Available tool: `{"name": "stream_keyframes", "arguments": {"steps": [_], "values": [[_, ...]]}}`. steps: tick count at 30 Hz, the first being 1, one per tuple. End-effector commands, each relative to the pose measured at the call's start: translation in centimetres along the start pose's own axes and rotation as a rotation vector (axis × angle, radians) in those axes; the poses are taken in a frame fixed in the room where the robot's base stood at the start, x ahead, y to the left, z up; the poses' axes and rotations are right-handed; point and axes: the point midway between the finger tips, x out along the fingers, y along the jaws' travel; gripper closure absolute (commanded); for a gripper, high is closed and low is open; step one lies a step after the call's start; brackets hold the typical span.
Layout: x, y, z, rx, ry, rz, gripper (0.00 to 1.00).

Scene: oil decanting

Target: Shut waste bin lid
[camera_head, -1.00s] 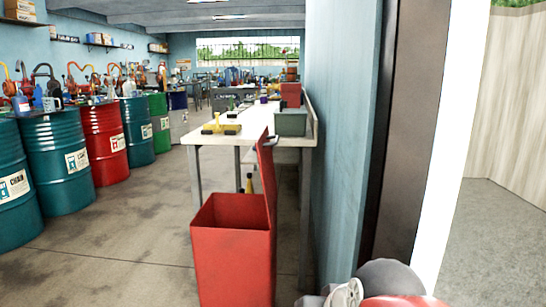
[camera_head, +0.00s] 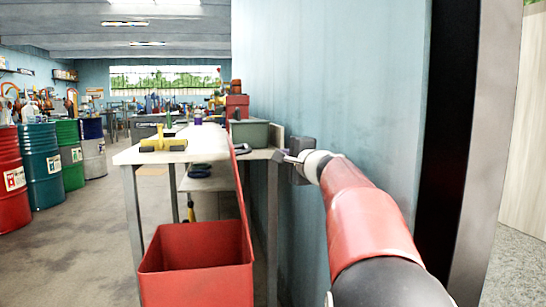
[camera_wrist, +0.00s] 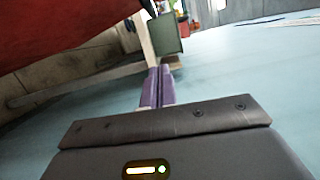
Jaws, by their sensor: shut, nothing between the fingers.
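The red waste bin (camera_head: 198,288) stands on the floor at the bottom centre of the head view, its top open. Its red lid (camera_head: 242,205) stands upright along the bin's right side, seen nearly edge-on. My gripper (camera_head: 281,156) is to the right of the lid, between it and the blue wall, near the height of the lid's top edge. In the wrist view the purple fingers (camera_wrist: 157,87) are together with nothing between them. The lid also fills the upper left of the wrist view (camera_wrist: 70,25), apart from the fingers.
A workbench (camera_head: 128,156) stands behind the bin, with a grey-green box (camera_head: 250,133) and a yellow tool (camera_head: 163,142) on it. The blue wall (camera_head: 330,90) runs close along my arm's right side. Several drums stand at the left; the floor between is clear.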

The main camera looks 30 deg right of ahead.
Motion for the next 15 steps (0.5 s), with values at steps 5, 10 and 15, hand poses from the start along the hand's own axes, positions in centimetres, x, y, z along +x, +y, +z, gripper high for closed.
{"name": "stream_keyframes", "arguments": {"steps": [5, 10, 15], "values": [[4.1, -0.2, 0.1, 0.001, -0.005, 0.003, 1.00], [7.6, -0.2, 0.2, 0.000, -0.005, 0.003, 1.00], [8.2, -0.1, 2.8, -0.001, -0.006, 0.001, 1.00]]}}
